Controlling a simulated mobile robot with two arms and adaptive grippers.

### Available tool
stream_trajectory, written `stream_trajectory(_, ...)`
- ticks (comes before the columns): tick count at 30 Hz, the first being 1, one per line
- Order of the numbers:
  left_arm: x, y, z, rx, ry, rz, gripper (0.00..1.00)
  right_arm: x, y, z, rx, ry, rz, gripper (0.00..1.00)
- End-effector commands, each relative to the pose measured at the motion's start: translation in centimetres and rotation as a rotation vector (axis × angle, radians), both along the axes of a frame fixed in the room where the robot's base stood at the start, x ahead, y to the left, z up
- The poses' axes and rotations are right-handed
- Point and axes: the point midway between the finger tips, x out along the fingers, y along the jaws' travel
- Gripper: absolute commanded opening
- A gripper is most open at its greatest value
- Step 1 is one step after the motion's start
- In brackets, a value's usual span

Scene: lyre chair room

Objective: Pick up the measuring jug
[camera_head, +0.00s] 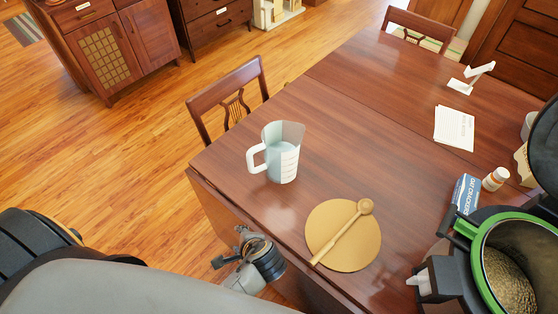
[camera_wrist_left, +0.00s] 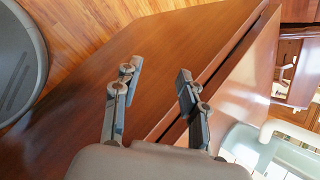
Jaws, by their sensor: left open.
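The measuring jug (camera_head: 283,158) stands upright on the wooden table, near its left edge, in the head view. It has a pale bluish see-through body with markings and a white handle on its left side. Part of it also shows at the lower right of the left wrist view (camera_wrist_left: 285,155). My left gripper (camera_head: 236,252) is open and empty at the table's near edge, below and left of the jug and apart from it. Its two spread fingers show in the left wrist view (camera_wrist_left: 158,73), with the jug off to their right. My right gripper is not in view.
A round tan board (camera_head: 328,222) with a wooden spoon (camera_head: 345,230) lies right of my left gripper. A green-rimmed pot (camera_head: 478,240) with grain, a blue box (camera_head: 465,193) and a small bottle (camera_head: 495,179) stand at right. A chair (camera_head: 227,100) stands at the table's far left side.

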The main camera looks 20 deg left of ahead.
Motion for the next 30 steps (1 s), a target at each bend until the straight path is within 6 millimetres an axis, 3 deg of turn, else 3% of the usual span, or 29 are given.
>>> stream_trajectory(10,1.2,-0.1,1.5,0.152,0.033,-0.114,0.42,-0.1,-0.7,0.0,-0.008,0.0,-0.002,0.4)
stream_trajectory(17,3.0,-0.7,3.6,0.357,0.078,-0.255,0.42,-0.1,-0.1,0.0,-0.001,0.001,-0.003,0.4)
stream_trajectory(23,5.5,-2.2,7.4,0.667,0.142,-0.424,0.42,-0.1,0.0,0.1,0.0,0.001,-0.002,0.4)
stream_trajectory(30,8.0,-5.8,13.6,1.102,0.224,-0.563,0.42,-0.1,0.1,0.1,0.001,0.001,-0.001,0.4)
